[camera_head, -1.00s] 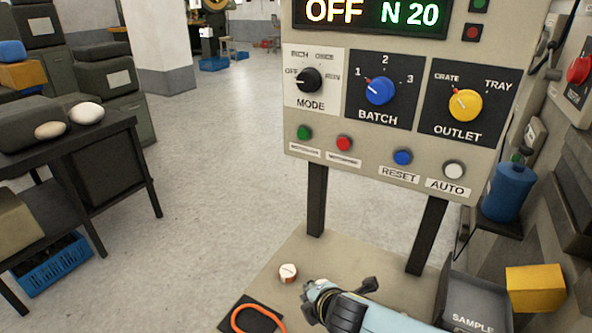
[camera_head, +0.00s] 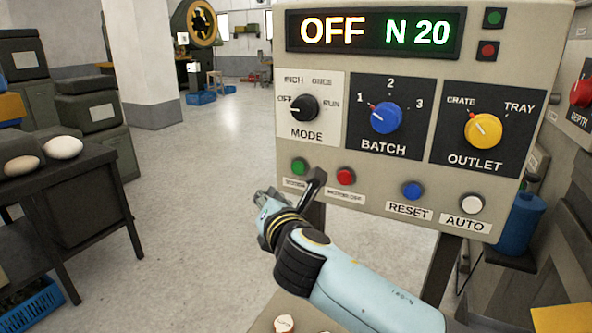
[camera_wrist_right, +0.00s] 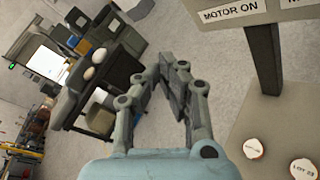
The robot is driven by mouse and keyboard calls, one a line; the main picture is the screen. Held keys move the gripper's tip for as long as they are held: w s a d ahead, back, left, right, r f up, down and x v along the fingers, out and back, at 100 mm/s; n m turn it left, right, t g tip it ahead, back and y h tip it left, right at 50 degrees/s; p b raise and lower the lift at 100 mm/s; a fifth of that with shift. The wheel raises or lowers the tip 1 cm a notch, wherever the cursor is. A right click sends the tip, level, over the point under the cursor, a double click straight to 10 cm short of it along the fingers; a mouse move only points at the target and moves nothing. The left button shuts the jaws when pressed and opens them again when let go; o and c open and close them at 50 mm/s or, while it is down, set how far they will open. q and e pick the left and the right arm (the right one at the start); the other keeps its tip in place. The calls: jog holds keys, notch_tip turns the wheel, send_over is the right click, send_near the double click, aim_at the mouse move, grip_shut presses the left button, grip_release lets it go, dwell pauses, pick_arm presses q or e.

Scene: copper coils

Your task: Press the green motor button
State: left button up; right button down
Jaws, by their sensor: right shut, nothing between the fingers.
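The green motor button (camera_head: 300,166) is at the lower left of the control panel (camera_head: 455,150), below the MODE knob (camera_head: 303,108). A partly hidden label sits under it; the wrist view shows a MOTOR ON label (camera_wrist_right: 231,12) at the top. My right gripper (camera_head: 262,194) is shut and empty, a little below and left of the green button in the head view. It looks apart from the button, but the depth gap is hard to judge. In the wrist view the gripper (camera_wrist_right: 176,66) points away from the label. My left gripper is not in view.
A red button (camera_head: 345,175) sits close right of the green one, then blue RESET (camera_head: 412,190) and white AUTO (camera_head: 471,204). The display (camera_head: 375,34) reads OFF N 20. A dark bench (camera_head: 85,190) stands left; open floor lies between.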

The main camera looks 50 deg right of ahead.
aim_at(299, 168)
jog(key=shift+d, duration=0.15)
jog(key=w+d, duration=0.2)
jog(key=d, duration=0.6)
jog(key=shift+w, duration=0.25)
jog(key=shift+d, duration=0.2)
dwell(1.2)
jog(key=shift+w+d, duration=0.1)
jog(key=shift+d, duration=0.2)
jog(key=shift+w+d, duration=0.15)
jog(key=shift+d, duration=0.35)
dwell(0.6)
jog(key=shift+a, duration=0.2)
jog(key=shift+s+a, duration=0.3)
jog(key=shift+a, duration=0.4)
